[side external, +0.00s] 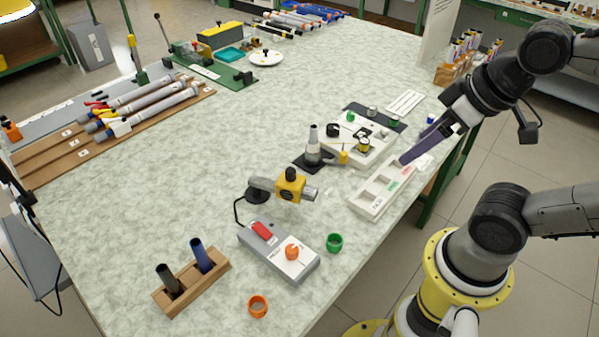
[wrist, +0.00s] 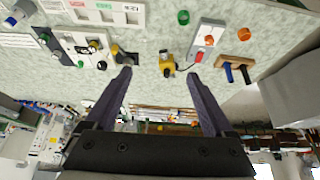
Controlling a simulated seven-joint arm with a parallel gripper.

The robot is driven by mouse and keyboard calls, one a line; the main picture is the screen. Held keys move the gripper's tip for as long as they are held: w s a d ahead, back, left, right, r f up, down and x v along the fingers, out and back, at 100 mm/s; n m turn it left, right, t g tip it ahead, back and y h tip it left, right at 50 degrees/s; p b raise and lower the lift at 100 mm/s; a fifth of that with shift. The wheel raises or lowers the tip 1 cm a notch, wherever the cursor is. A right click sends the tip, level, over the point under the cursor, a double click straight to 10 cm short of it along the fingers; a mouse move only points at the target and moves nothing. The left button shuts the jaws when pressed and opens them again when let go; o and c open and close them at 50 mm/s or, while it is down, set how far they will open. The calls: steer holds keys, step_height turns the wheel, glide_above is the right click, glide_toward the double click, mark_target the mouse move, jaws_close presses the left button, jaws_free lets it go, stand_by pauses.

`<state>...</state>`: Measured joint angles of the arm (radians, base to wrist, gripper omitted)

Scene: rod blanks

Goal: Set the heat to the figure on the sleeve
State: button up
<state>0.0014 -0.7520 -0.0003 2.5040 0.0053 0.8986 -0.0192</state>
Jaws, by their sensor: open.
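A grey control box (side external: 270,262) with an orange knob (side external: 292,252) and a red switch (side external: 262,231) lies near the front of the bench. In the wrist view the box (wrist: 208,32) is beyond the fingertips to the right, its knob (wrist: 209,39) uncovered. A green sleeve (side external: 335,242) stands right of the box and an orange sleeve (side external: 257,306) stands in front of it. No figure is readable on either sleeve or at the knob. My gripper (side external: 405,160) is open and empty above the right side of the bench, apart from the box.
A yellow-bodied tool (side external: 290,185) on a cord is behind the box. A wooden rack (side external: 190,282) holds a black and a blue rod. A white compartment tray (side external: 370,208) is below my gripper. Bench between is mostly clear.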

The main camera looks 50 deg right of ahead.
steer(key=shift+c, duration=1.2)
steer(key=shift+w+r+n, duration=0.15)
steer(key=shift+n, duration=0.65)
steer(key=n+g, duration=0.6)
steer(key=n, duration=1.4)
glide_above(292, 249)
step_height(292, 249, down, 14)
step_height(292, 249, down, 12)
steer(key=shift+f, duration=0.25)
jaws_close()
